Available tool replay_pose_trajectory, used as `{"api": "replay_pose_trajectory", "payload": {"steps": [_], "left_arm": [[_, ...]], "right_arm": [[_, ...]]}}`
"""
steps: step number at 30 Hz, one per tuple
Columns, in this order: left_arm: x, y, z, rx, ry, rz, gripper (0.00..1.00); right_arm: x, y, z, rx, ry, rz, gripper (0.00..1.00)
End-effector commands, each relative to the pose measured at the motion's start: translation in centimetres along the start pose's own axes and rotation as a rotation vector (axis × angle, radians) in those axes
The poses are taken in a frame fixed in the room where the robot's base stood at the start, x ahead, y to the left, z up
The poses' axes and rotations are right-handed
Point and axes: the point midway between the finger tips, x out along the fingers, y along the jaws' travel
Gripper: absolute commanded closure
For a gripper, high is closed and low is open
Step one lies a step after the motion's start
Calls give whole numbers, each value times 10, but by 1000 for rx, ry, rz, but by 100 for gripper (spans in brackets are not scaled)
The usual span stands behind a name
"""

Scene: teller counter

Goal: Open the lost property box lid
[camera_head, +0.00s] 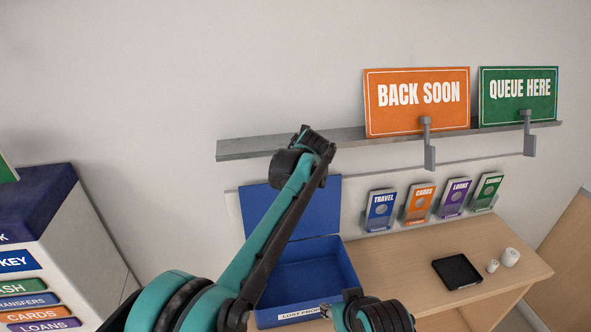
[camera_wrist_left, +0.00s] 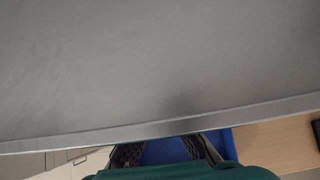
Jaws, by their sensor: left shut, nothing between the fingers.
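The blue lost property box (camera_head: 350,262) stands on the wooden counter, with its white label partly covered at the front. Its blue lid (camera_head: 318,190) stands raised, roughly upright, at the back against the wall, and the box is open at the top. My left arm crosses in front of box and lid. My left gripper (camera_head: 318,142) is at the arm's upper end, by the shelf edge above the lid, shut and holding nothing. The left wrist view shows the grey shelf close up, with blue below it.
The grey shelf (camera_head: 240,148) carries orange and green signs and sits close to my left arm. Leaflet holders (camera_head: 416,205) line the wall right of the box. A black tray (camera_head: 457,271) and small white items lie on the counter. A labelled cabinet (camera_head: 85,235) stands left.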

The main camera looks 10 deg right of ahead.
Motion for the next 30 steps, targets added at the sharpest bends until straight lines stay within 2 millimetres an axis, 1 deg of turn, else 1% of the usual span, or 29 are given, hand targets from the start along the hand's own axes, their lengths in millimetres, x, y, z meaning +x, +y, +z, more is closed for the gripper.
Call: {"api": "replay_pose_trajectory", "payload": {"steps": [6, 10, 14, 21, 24, 27, 30], "left_arm": [[0, 0, 0, 0, 0, 0, 100], [-9, 0, 0, 1, 0, -1, 100], [-32, -1, 0, 1, 0, -1, 100], [-85, -1, 0, 1, 0, -1, 100], [-101, 0, 0, 1, 0, -1, 100], [-112, -1, 0, 0, 0, -1, 100], [-117, 4, -3, -21, 2, 1, 100]], "right_arm": [[0, 0, 0, 0, 0, 0, 60], [0, 0, 0, 0, 0, 0, 60], [0, 0, 0, 0, 0, 0, 60], [0, 0, 0, 0, 0, 0, 60], [0, 0, 0, 0, 0, 0, 60], [0, 0, 0, 0, 0, 0, 60], [3, 0, 2, 0, 0, 0, 60]]}}
